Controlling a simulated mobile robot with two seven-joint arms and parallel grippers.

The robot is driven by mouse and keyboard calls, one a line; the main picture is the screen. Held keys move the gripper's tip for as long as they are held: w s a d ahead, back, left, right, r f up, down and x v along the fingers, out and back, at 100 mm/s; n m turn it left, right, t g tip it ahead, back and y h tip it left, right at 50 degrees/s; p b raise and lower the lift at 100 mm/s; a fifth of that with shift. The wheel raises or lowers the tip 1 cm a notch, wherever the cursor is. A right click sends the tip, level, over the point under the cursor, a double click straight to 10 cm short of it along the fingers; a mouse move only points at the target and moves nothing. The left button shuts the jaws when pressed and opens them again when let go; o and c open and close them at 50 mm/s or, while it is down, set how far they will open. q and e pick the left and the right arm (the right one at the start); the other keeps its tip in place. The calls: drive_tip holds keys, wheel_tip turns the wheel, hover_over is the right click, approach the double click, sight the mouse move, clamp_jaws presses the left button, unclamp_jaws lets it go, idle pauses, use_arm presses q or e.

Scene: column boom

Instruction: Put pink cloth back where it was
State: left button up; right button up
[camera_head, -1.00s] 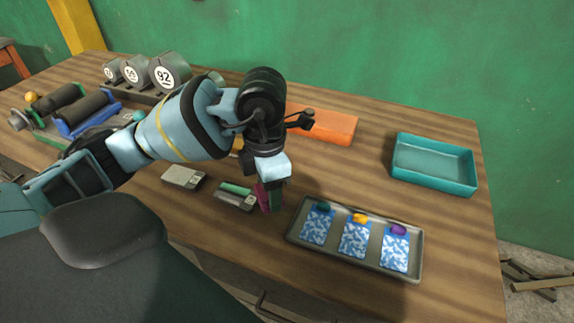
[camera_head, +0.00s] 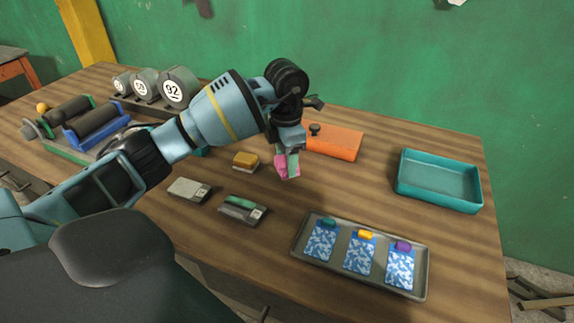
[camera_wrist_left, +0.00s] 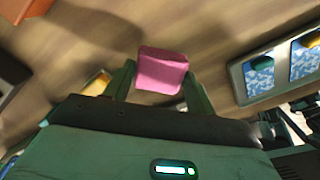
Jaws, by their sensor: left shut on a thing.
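The pink cloth (camera_head: 283,167) is a small folded block. My left gripper (camera_head: 287,165) is shut on it and holds it above the middle of the table. In the left wrist view the pink cloth (camera_wrist_left: 162,70) sits between the two green fingers of the left gripper (camera_wrist_left: 157,80). Whether it touches the table is hard to tell, but it looks raised. My right gripper is not in view.
A yellow sponge-like block (camera_head: 246,160) lies left of the cloth, with two small grey devices (camera_head: 189,190) nearer the front. An orange block (camera_head: 335,143) is behind. A grey tray (camera_head: 296,247) with blue packets and a teal bin (camera_head: 440,202) stand right.

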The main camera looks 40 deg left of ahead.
use_arm(q)
drive_tip(key=shift+w+a, duration=0.1)
drive_tip(key=shift+w, duration=0.1)
drive_tip(key=shift+w, duration=0.1)
drive_tip(key=shift+w+a+f, duration=0.1)
drive_tip(key=shift+w+f, duration=0.05)
drive_tip(key=shift+f, duration=1.6)
drive_tip(key=shift+f, duration=0.15)
drive_tip(key=o, duration=1)
drive_tip(key=shift+f, duration=0.1)
drive_tip(key=shift+c, duration=0.2)
